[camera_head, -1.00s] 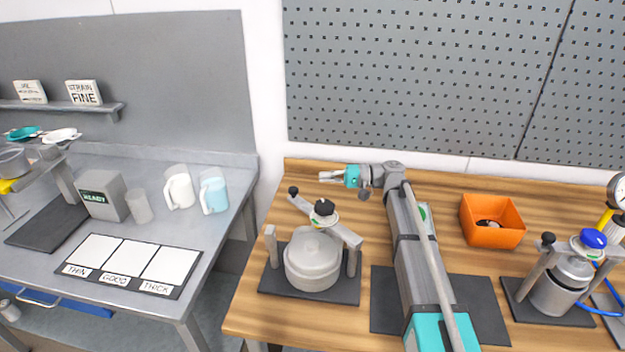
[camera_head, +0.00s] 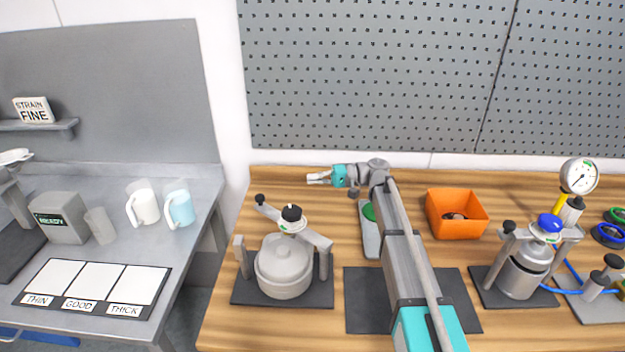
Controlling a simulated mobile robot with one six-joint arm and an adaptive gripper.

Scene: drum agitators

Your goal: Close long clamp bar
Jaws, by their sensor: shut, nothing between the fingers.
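A grey lidded pot (camera_head: 284,266) stands on a dark mat at the left of the wooden bench, between two grey posts. The long clamp bar (camera_head: 312,235) runs from the right post back and to the left. It carries a black knob (camera_head: 292,213) over the back of the pot and a black end knob (camera_head: 260,199). Its free end is behind and apart from the left post (camera_head: 241,251). My gripper (camera_head: 314,179) is shut and empty, beyond the pot near the bench's back edge. It points left and does not touch the bar.
An orange bin (camera_head: 457,214) stands right of my arm. Farther right are a smaller vessel (camera_head: 525,268) under a blue-knobbed clamp and a pressure gauge (camera_head: 578,176). A steel table with mugs (camera_head: 143,207) is across a gap at left. Bare bench lies beside the bar's free end.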

